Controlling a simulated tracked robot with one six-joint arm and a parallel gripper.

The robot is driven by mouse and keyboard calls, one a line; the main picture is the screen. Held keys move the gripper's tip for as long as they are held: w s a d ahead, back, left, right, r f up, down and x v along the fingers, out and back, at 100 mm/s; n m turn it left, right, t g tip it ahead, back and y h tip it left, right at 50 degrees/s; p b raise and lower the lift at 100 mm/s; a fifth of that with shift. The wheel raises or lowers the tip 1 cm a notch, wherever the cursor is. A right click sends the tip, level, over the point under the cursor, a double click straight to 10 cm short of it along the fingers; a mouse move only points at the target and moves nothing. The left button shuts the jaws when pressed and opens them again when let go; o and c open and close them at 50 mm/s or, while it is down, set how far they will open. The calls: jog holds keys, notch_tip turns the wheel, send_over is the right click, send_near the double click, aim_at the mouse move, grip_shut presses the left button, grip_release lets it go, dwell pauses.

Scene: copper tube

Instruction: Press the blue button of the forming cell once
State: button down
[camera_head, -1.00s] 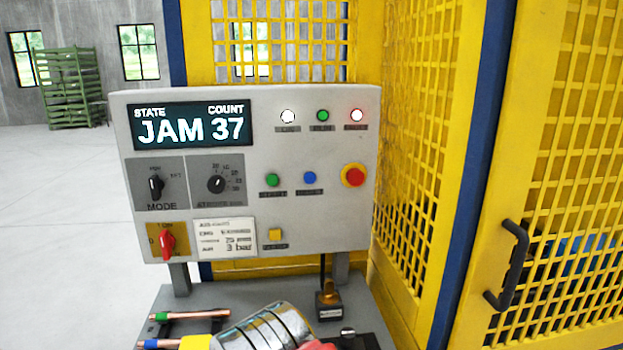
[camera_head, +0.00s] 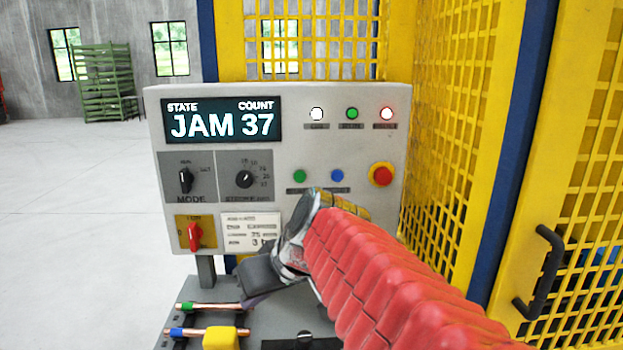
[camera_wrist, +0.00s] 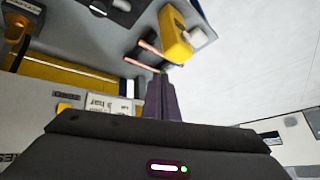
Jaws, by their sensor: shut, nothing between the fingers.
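The forming cell's grey control panel (camera_head: 290,225) stands upright in the head view. Its blue button (camera_head: 337,175) sits right of a green button (camera_head: 300,176) and left of a red emergency stop (camera_head: 382,174) on yellow. The blue button is in plain sight and nothing touches it. My gripper (camera_head: 249,301) is below and left of it, in front of the panel's lower part, pointing down toward the bench. In the wrist view the purple fingers of my gripper (camera_wrist: 163,82) are shut and empty. The blue button cannot be made out there.
The display (camera_head: 222,120) reads JAM 37. Knobs and a red switch (camera_head: 195,236) are on the panel's left. Copper tubes (camera_head: 207,333) and a yellow block (camera_head: 221,338) lie on the bench (camera_head: 255,335). Yellow mesh fencing (camera_head: 450,130) stands at the right.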

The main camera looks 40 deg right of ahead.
aim_at(337, 176)
jog(key=w+d+r+t, duration=0.2)
jog(key=w+d+r, duration=0.35)
jog(key=d, duration=0.45)
jog(key=s+d+r+t, duration=0.1)
jog(key=s+d+r, duration=0.1)
jog(key=d, duration=0.4)
jog(key=s+d+r+m+t+h, duration=0.1)
jog(key=s+d+r+t, duration=0.1)
jog(key=d+r, duration=0.3)
jog(key=shift+s+d+r+m, duration=0.15)
jog(key=shift+s+d+m, duration=0.15)
jog(key=shift+s+d, duration=0.55)
jog(key=shift+w+d, duration=0.15)
jog(key=shift+w, duration=0.05)
jog(key=w+d, duration=0.1)
jog(key=w, duration=0.1)
jog(key=w+d, duration=0.4)
jog(key=w, duration=0.1)
jog(key=shift+w+d, duration=0.4)
jog(key=shift+w, duration=0.15)
dwell(1.6)
dwell(0.3)
jog(key=shift+s+a, duration=0.45)
jog(key=shift+s, duration=0.2)
